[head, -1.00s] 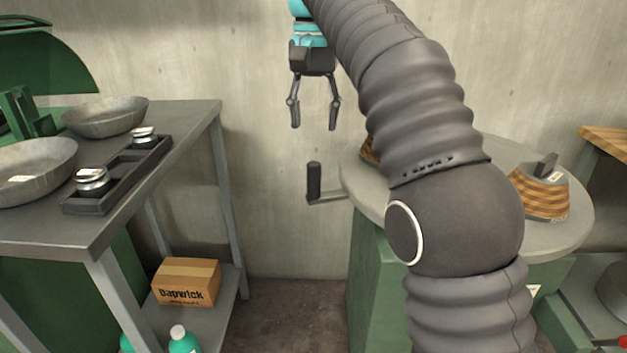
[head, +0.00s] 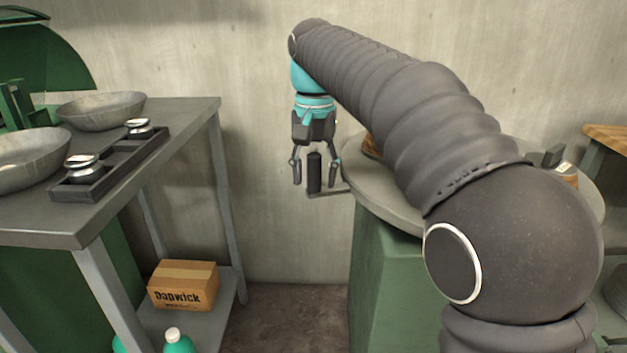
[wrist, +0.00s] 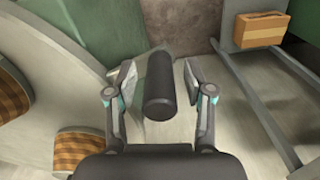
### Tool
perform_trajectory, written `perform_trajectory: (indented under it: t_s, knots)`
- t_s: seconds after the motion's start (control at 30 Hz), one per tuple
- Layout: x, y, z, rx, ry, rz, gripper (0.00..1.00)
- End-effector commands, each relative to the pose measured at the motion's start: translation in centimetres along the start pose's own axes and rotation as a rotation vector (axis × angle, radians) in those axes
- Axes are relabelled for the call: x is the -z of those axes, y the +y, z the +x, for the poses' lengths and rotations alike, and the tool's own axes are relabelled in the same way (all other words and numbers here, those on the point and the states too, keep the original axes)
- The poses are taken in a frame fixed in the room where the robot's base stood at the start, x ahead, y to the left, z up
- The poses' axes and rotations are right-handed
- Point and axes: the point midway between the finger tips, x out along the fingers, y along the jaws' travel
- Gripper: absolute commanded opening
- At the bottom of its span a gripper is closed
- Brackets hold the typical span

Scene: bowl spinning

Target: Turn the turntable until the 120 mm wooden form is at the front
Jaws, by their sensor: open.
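The round grey turntable (head: 375,195) stands on a green pedestal, largely hidden behind my arm. Its upright black crank handle (head: 314,173) sits on a short arm at the left. My gripper (head: 315,172) points down with open fingers around the upper part of the handle. In the wrist view the handle (wrist: 160,85) stands between the two apart fingers, and no contact shows. A striped wooden form (head: 372,148) shows at the turntable's left edge and another (head: 566,170) at its right. The wrist view shows two striped forms (wrist: 78,150) at left. I cannot read which is 120 mm.
A metal bench (head: 190,130) at left holds two metal bowls (head: 100,112) and a dark tray (head: 110,165) with round metal pieces. A cardboard box (head: 183,285) and green bottles (head: 178,342) sit on its lower shelf. A gap of floor separates bench and pedestal.

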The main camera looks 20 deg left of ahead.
Motion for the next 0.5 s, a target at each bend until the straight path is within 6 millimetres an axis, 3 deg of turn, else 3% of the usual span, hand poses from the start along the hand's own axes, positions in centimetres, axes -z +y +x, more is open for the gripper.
perform_trajectory:
  t_s: [0.37,0.5]
  knots:
    - [0.0,0.01,0.61,0.0,0.0,0.0,0.52]
    - [0.01,0.01,0.61,0.0,0.0,0.0,0.22]
